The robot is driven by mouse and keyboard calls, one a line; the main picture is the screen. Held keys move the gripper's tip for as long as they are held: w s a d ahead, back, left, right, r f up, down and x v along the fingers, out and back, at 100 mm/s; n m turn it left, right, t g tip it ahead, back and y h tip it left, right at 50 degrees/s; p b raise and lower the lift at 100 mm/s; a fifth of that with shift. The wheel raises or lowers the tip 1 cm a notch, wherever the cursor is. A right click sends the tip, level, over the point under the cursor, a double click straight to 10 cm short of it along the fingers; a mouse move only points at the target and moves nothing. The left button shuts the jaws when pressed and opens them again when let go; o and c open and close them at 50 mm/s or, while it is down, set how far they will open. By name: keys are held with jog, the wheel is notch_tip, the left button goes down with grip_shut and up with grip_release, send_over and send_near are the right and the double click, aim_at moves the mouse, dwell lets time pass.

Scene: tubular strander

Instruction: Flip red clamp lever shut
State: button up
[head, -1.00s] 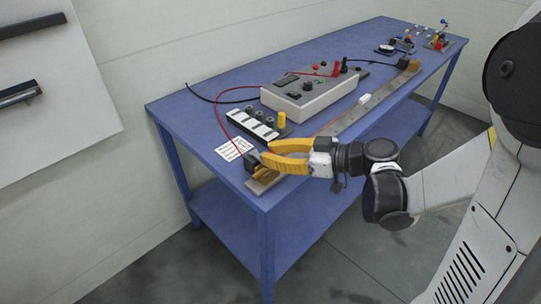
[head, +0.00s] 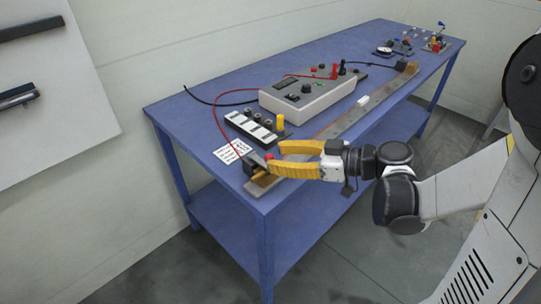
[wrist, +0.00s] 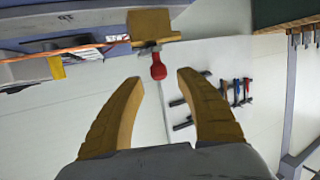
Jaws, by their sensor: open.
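The red clamp lever (wrist: 158,68) shows in the wrist view as a short red grip hanging from a grey metal part below a tan block (wrist: 152,25). It lies just beyond the fingertips, in line with the gap between them. In the head view a small red tip (head: 269,157) shows near the fingertips, beside a black block (head: 254,164) at the near end of a long metal bar (head: 335,131). My gripper (head: 274,158) has yellow fingers spread apart with nothing between them, also seen in the wrist view (wrist: 158,78). Contact with the lever does not show.
The bar runs along the front edge of the blue table (head: 190,115). A grey instrument box (head: 308,98), a terminal strip (head: 250,127) and a white card (head: 231,151) lie behind it. Small devices (head: 437,45) stand at the far end.

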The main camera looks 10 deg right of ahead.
jog(key=v, duration=0.9)
jog(key=shift+d, duration=0.15)
jog(key=shift+r, duration=0.1)
jog(key=s+a+f+m+g+h, duration=0.3)
jog(key=s+a+f+m+h, duration=0.1)
jog(key=a+f+m+h, duration=0.15)
jog(key=s+d+r+m+t+h, duration=0.1)
jog(key=s+d+r+m+h, duration=0.1)
jog(key=s+d+m+h, duration=0.2)
jog(key=shift+s+d+m+t+h, duration=0.35)
jog(key=shift+m+h, duration=0.6)
jog(key=shift+h, duration=0.5)
jog(key=shift+r, duration=0.1)
